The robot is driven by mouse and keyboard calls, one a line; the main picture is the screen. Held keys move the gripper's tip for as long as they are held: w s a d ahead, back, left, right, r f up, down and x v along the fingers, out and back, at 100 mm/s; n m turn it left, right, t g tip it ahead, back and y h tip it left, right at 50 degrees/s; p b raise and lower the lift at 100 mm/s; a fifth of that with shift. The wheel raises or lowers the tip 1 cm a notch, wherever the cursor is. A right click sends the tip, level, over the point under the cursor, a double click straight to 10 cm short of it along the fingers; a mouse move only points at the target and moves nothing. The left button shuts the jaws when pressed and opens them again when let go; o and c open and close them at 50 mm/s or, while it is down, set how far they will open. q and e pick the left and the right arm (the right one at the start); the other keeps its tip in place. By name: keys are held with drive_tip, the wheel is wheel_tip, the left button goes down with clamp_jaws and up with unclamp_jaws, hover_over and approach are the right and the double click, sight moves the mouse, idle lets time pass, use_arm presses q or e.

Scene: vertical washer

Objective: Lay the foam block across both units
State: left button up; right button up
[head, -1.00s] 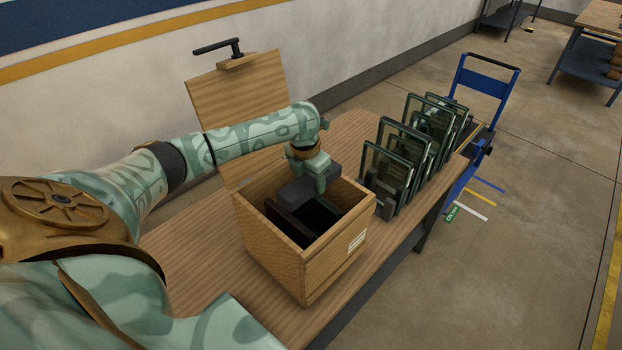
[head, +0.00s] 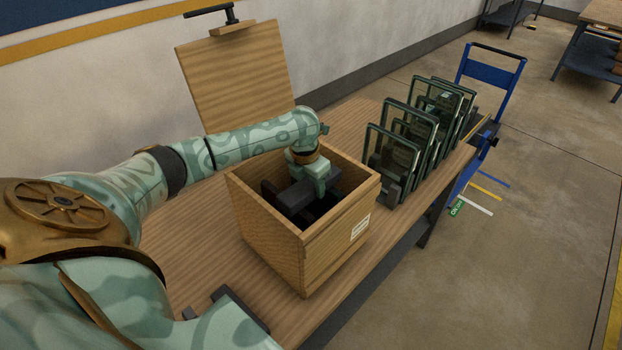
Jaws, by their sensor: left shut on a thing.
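My left gripper (head: 318,180) is shut on the dark grey foam block (head: 292,199). It holds the block inside the mouth of the open wooden crate (head: 268,232), at about rim level or a little below. Dark units stand in the crate; part of one (head: 268,190) shows left of the block, and the rest is hidden by the block, the gripper and shadow. I cannot tell whether the block touches the units. My right gripper is not in view.
The raised wooden lid (head: 235,80) stands behind the crate. Several dark-framed glass panels (head: 405,135) stand upright on the table (head: 190,250) to the right. A dark grey piece (head: 240,308) lies at the near edge, partly hidden by my arm. A blue trolley (head: 490,85) stands beyond.

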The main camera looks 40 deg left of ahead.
use_arm(q)
drive_tip(key=shift+f, duration=0.2)
drive_tip(key=o, duration=1)
drive_tip(key=r+p, duration=0.1)
drive_tip(key=r, duration=0.4)
drive_tip(key=s+r+p, duration=0.1)
drive_tip(key=r, duration=0.4)
drive_tip(key=s+r+p, duration=0.1)
drive_tip(key=r, duration=0.5)
drive_tip(key=shift+s+a+r, duration=0.1)
drive_tip(key=shift+s, duration=0.15)
